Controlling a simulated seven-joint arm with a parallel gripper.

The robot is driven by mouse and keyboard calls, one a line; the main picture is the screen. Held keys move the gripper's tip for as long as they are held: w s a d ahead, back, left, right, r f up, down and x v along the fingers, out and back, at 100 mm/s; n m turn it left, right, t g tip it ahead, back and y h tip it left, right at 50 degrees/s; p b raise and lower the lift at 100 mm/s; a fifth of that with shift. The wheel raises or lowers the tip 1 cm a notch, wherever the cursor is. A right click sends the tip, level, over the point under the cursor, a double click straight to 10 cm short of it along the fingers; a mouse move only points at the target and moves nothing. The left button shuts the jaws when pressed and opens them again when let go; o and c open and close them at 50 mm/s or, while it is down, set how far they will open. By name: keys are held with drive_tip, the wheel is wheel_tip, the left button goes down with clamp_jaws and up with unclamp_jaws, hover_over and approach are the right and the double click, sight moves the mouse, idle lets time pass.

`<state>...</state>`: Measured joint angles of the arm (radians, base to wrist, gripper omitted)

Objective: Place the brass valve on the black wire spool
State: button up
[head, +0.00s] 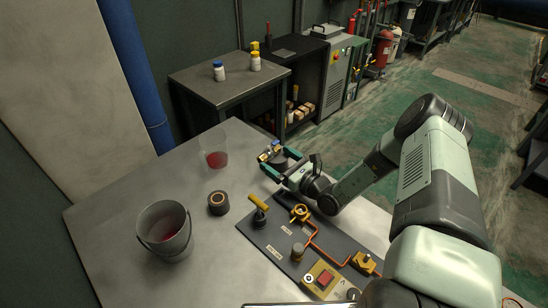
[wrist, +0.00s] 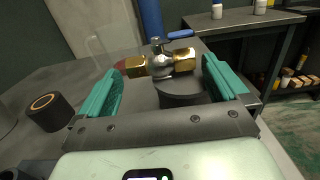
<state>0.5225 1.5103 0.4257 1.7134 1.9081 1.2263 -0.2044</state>
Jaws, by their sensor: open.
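The brass valve (wrist: 160,64) has a steel middle and a blue lever. It lies crosswise just beyond and between my open fingertips in the wrist view, and it also shows in the head view (head: 269,150). A black round piece (wrist: 184,99), which looks like the wire spool, is directly below the valve between the fingers. The valve appears to rest on its top, but the contact is partly hidden. My gripper (head: 279,158) has teal fingers spread apart with a gap on both sides of the valve. It holds nothing.
A black roll with a copper-coloured ring (head: 218,203) stands left of the panel. A metal bucket (head: 165,232) and a clear beaker with red liquid (head: 214,153) stand on the table. A dark panel with yellow valves (head: 275,240) lies in front. Table between beaker and bucket is clear.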

drive_tip(key=v, duration=0.9)
drive_tip(key=shift+s+d, duration=0.15)
drive_tip(key=shift+d, duration=0.05)
